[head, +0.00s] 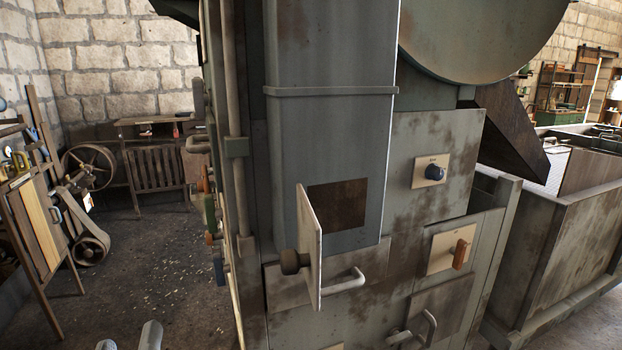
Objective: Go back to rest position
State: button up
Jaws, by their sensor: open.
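My gripper (128,342) shows only as two grey rounded fingertips at the bottom edge, left of centre. The tips stand apart with floor visible between them and nothing held. The rest of my gripper and arm is out of frame. The tall grey machine (440,150) fills the middle of the view. A small hinged door (311,248) with a dark round knob stands swung outward on its front, beside a dark brown square (338,203). My gripper is to the left of this door and apart from it.
A low-walled enclosure (570,240) stands at right. Wooden racks and a spoked wheel (90,167) stand at left. The floor (130,275) between them and the machine is mostly clear.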

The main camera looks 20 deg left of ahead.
jog(key=d+f+m, duration=0.1)
jog(key=d+f, duration=0.4)
jog(key=d, duration=0.4)
jog(key=d+f+m+t+h, duration=0.15)
jog(key=d+f, duration=0.25)
jog(key=d, duration=0.5)
jog(key=d+f+m+g, duration=0.1)
jog(key=d+f, duration=0.4)
jog(key=d, duration=0.4)
jog(key=s+d+f+m+h, duration=0.2)
jog(key=s+d, duration=0.3)
jog(key=d, duration=0.3)
jog(key=s+d+f+m+h, duration=0.2)
jog(key=s+d+h, duration=0.3)
jog(key=d, duration=0.3)
jog(key=s+d+f+m+h, duration=0.3)
jog(key=s+d+m, duration=0.1)
jog(key=d, duration=0.4)
jog(key=shift+s+d+h, duration=0.25)
jog(key=shift+s+h, duration=0.1)
jog(key=shift+s, duration=0.2)
